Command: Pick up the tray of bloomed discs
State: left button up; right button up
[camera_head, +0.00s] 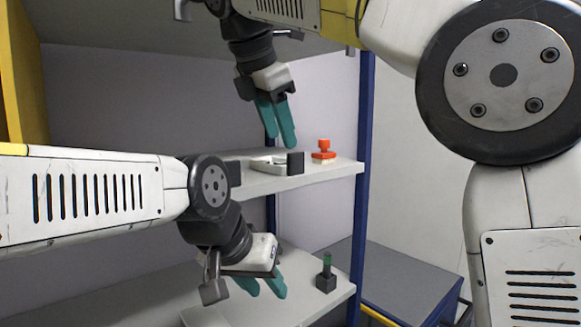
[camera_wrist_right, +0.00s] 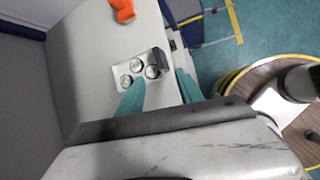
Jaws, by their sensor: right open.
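A small pale tray (camera_head: 266,163) with a dark upright block (camera_head: 295,163) at its right end sits on the upper shelf in the head view. In the right wrist view the tray (camera_wrist_right: 116,68) holds three round discs (camera_wrist_right: 135,65), and the dark block (camera_wrist_right: 160,58) stands at its edge. My right gripper (camera_head: 281,142) is open above the tray, fingers pointing down. My left gripper (camera_head: 263,290) hangs open and empty over the lower shelf.
An orange-red object (camera_head: 322,150) stands just right of the tray on the upper shelf (camera_head: 338,169). A dark block with a green top (camera_head: 326,275) stands on the lower shelf. A blue post (camera_head: 360,150) bounds the shelves on the right.

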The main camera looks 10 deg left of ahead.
aim_at(292, 157)
jog(key=x, duration=0.2)
jog(key=d+x, duration=0.1)
jog(key=x, duration=0.2)
jog(key=shift+w+f, duration=0.1)
jog(key=shift+w, duration=0.2)
jog(key=shift+w+d+f, duration=0.15)
jog(key=shift+w+f, duration=0.1)
jog(key=shift+f, duration=0.25)
grip_shut()
jog(key=shift+f, duration=0.15)
dwell(0.6)
